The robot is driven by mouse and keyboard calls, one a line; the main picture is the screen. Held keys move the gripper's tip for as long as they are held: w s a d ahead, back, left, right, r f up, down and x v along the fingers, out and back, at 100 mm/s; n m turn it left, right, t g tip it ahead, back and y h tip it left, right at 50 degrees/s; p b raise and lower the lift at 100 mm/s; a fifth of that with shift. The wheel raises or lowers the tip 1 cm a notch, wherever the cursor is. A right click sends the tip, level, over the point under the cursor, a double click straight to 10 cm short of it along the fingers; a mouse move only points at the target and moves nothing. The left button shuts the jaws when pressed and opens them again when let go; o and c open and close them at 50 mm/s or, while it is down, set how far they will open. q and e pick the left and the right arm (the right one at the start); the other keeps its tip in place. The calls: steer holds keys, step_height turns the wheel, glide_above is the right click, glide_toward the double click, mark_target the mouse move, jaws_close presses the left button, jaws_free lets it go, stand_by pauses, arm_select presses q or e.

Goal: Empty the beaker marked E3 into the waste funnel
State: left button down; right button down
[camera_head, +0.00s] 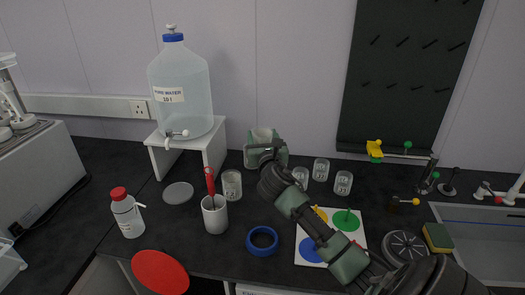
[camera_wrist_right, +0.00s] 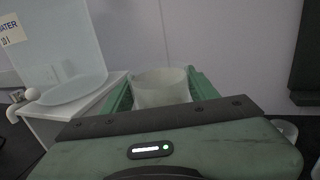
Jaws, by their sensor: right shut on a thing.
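My right gripper (camera_head: 265,153) reaches over the counter from the lower right and is shut on a clear beaker (camera_head: 262,136), held between its green fingers. In the right wrist view the beaker (camera_wrist_right: 160,89) stands roughly upright between the fingers; no mark on it shows, and I cannot tell its contents. Other glass beakers stand on the counter: one (camera_head: 232,186) left of the gripper and several to its right (camera_head: 320,169); their marks are too small to read. A wide red round thing (camera_head: 160,272) sits at the front left edge; I cannot tell if it is the waste funnel. My left gripper is out of view.
A big water bottle (camera_head: 181,85) stands on a white stand (camera_head: 160,156) left of the gripper. A white cup with red-handled tools (camera_head: 214,216), a red-capped bottle (camera_head: 127,213) and a blue ring (camera_head: 262,241) stand in front. A sink (camera_head: 490,235) lies right.

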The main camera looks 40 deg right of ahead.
step_height(320, 180, up, 14)
steer(key=p, duration=1.3)
steer(key=shift+r+p, duration=0.2)
steer(key=shift+p, duration=0.15)
